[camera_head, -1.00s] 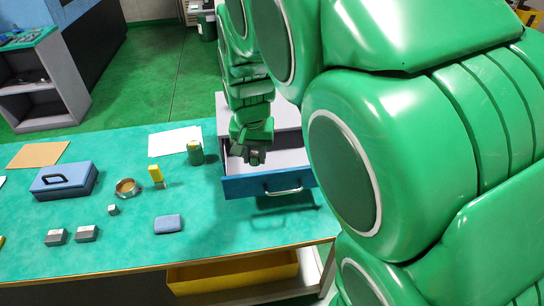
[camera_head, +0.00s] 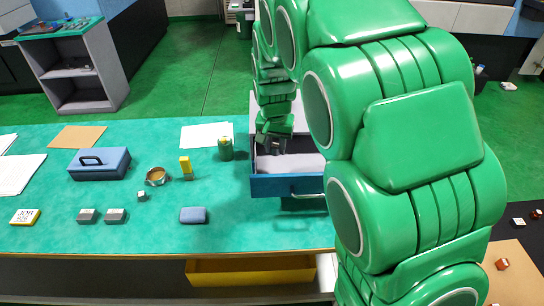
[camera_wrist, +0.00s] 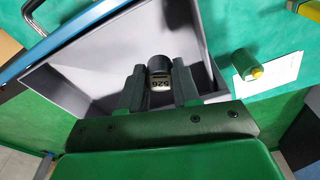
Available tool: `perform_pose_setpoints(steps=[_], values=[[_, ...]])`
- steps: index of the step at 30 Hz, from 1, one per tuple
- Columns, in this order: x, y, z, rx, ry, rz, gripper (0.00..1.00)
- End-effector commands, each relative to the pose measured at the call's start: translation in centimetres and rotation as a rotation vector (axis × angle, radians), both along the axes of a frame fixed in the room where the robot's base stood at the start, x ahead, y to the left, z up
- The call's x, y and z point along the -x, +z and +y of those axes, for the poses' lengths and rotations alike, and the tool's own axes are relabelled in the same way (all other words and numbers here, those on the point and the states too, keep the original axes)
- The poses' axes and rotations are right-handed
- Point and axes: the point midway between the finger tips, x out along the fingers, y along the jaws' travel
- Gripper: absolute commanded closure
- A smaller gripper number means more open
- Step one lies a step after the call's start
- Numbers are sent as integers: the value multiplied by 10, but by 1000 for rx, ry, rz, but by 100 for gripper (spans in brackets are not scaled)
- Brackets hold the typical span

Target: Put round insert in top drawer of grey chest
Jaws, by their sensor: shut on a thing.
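My gripper (camera_wrist: 160,87) is shut on the round insert (camera_wrist: 160,65), a small dark cylinder with a pale numbered label, between its two fingers. In the wrist view the insert is over the inside of the open top drawer (camera_wrist: 95,62), which has grey walls and a blue front. I cannot tell whether the insert touches the drawer floor. In the head view my gripper (camera_head: 272,144) is at the open drawer, behind its blue front (camera_head: 285,187). The grey chest (camera_head: 262,103) is partly hidden by my arm.
Left of the chest, a green cylinder (camera_head: 225,150) stands beside white paper (camera_head: 207,134).

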Motion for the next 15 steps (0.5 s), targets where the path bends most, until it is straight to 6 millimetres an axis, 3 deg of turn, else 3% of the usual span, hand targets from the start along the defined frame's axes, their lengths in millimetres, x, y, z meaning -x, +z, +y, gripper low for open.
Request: perform_pose_setpoints(steps=[15], values=[[-36,-48,6,1,-1,4,100]])
